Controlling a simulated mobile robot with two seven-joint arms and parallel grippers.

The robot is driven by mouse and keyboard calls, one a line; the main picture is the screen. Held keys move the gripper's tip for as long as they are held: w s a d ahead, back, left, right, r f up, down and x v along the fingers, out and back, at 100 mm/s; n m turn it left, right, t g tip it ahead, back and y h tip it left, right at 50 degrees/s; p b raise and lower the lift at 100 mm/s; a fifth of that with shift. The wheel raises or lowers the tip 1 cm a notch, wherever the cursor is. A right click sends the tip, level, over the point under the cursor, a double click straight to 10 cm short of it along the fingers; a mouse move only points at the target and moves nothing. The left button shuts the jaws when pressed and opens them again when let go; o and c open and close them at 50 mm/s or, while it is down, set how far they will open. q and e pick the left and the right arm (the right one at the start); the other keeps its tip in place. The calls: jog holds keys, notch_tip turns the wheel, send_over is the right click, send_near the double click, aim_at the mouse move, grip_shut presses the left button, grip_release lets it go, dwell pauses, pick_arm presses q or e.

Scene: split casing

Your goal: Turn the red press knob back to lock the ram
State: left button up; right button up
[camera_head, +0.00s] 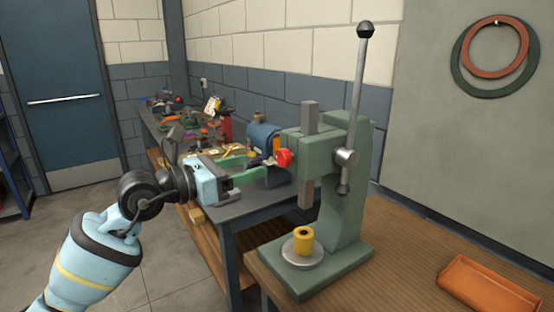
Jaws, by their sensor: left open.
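The green arbor press (347,200) stands upright on the wooden bench. Its red knob (284,157) sticks out from the left side of the press head. The grey square ram (306,192) runs vertically through the head, its lower end above a yellow cylinder (303,240) on a round plate, with a gap between. My left gripper (262,167) reaches in from the left, its green fingers open and pointing at the knob. The fingertips are close to the knob; I cannot tell whether they touch it. My right gripper is out of view.
The long lever (357,95) with a black ball end stands nearly upright on the press. An orange tray (488,287) lies at the bench's right. A dark table (240,208) behind holds a blue machine (262,138) and cluttered tools. Bench space between press and tray is clear.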

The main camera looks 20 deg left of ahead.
aim_at(280, 157)
pick_arm(q)
jog(key=p+x, duration=0.1)
jog(key=x, duration=0.7)
jog(key=shift+a, duration=0.1)
jog(key=c, duration=1)
